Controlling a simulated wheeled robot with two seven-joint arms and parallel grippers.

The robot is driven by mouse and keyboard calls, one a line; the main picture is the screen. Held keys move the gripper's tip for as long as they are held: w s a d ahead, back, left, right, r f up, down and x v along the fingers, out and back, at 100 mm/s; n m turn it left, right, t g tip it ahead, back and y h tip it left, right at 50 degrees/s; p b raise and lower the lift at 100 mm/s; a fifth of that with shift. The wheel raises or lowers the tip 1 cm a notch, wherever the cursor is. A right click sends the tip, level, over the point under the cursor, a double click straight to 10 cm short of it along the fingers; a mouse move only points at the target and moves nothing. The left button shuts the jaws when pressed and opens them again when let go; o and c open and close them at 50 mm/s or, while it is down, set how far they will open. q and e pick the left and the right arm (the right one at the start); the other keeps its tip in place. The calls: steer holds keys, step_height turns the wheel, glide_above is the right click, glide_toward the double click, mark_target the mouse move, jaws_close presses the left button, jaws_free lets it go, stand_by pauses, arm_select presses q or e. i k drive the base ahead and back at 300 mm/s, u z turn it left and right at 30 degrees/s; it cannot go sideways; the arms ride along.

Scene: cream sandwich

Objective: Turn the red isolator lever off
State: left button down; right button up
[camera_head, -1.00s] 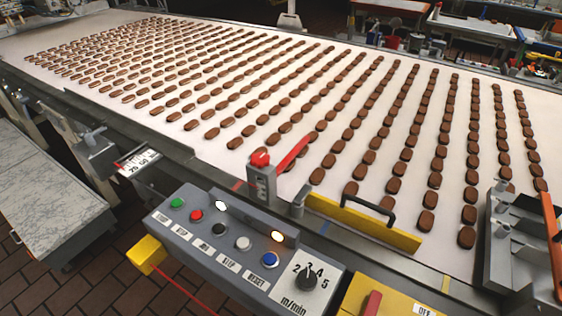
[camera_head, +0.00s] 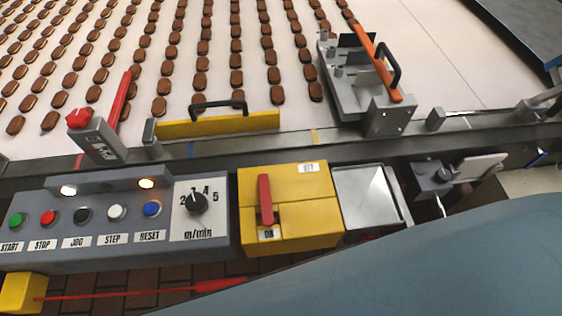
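The red isolator lever (camera_head: 265,200) is on the front of a yellow box (camera_head: 315,215) at the lower middle of the head view. The lever stands roughly upright in the picture. Its lower end is close to the ON label (camera_head: 268,234). The OFF label (camera_head: 308,167) is at the box's upper right, apart from the lever. Nothing touches the lever. Neither of my grippers shows in the view.
A grey button panel (camera_head: 110,245) with a speed knob (camera_head: 197,203) is just left of the box. A metal tray (camera_head: 366,197) is on its right. The conveyor (camera_head: 440,70) with a yellow handled bar (camera_head: 220,124) runs behind. A red cord (camera_head: 120,293) runs below.

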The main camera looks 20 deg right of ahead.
mark_target(267, 215)
steer(key=z, duration=1.75)
steer(key=k, duration=0.75)
steer(key=u, duration=1.3)
